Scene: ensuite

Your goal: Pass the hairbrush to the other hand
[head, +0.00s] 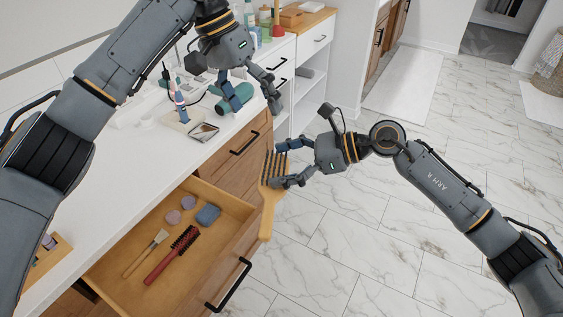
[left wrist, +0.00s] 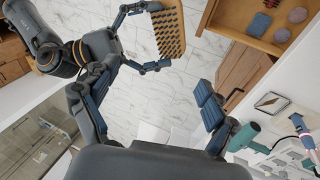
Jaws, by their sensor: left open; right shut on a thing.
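The hairbrush (head: 266,215) is wooden, with a flat head and rows of bristles. My right gripper (head: 279,165) is shut on its head and holds it in the air beside the open drawer, the handle pointing down. The bristled head (left wrist: 167,32) shows at the top of the left wrist view, with the right gripper's fingers at its left edge. My left gripper (head: 256,99) is open and empty, above and to the left of the brush in the head view, and apart from it.
The open drawer (head: 110,277) holds a red round brush (head: 171,255), a make-up brush (head: 146,252), a blue-grey block (head: 208,214) and purple round items. The white counter (head: 90,205) bears a green hairdryer (head: 238,97) and a small tray (head: 203,132).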

